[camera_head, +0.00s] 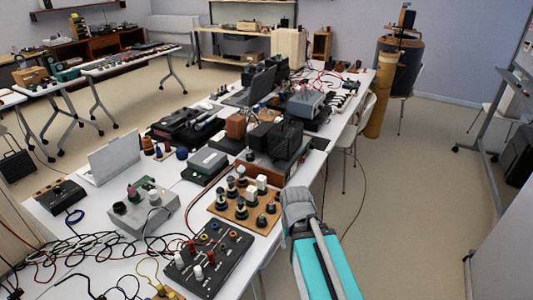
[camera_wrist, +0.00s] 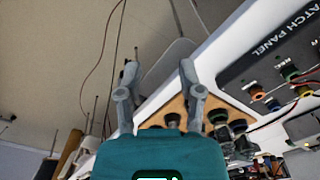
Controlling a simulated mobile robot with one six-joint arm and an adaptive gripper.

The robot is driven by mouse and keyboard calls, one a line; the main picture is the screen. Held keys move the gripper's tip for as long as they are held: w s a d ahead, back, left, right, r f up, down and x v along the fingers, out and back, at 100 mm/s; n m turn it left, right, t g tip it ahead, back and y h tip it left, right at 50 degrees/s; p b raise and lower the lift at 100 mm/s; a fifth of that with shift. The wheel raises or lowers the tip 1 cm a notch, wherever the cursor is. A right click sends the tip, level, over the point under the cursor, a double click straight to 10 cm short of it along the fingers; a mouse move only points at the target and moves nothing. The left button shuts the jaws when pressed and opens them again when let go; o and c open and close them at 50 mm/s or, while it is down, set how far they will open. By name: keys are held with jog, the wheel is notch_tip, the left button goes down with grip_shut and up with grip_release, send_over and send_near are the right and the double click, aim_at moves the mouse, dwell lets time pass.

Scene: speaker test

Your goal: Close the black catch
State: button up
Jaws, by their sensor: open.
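I cannot make out the black catch in either view; it is hidden or too small to tell. In the wrist view my gripper (camera_wrist: 158,66) has its two grey fingers apart, with nothing between them. The fingers point across the white table edge, with floor beyond. In the head view my teal and grey arm is at the table's right edge, and the fingers cannot be told there. A black box with a mesh front (camera_head: 287,142) stands on the table behind the wooden board.
The wooden board with knobs (camera_head: 235,214) and black patch panel (camera_head: 231,245) are near my arm; the panel also shows in the wrist view (camera_wrist: 262,62). Tangled cables (camera_head: 75,250) cover the table's left front. A grey box (camera_head: 140,215) stands beside them.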

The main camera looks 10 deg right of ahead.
jog(key=shift+w+d, duration=0.35)
jog(key=shift+w, duration=0.1)
jog(key=shift+w+d, duration=0.1)
jog(key=n+t+p, duration=0.1)
jog(key=t+p, duration=0.4)
jog(key=p, duration=0.7)
send_near(273, 156)
jog(key=v, duration=0.4)
jog(key=shift+w+d+r+y, duration=0.2)
jog(key=shift+d+y, duration=0.1)
jog(key=shift+d, duration=0.15)
jog(key=shift+f+b, duration=0.2)
jog(key=shift+b, duration=0.15)
jog(key=shift+g, duration=0.3)
jog(key=b+x, duration=1.2)
jog(key=x, duration=0.1)
jog(key=shift+w+f, duration=0.1)
jog(key=shift+f, duration=0.1)
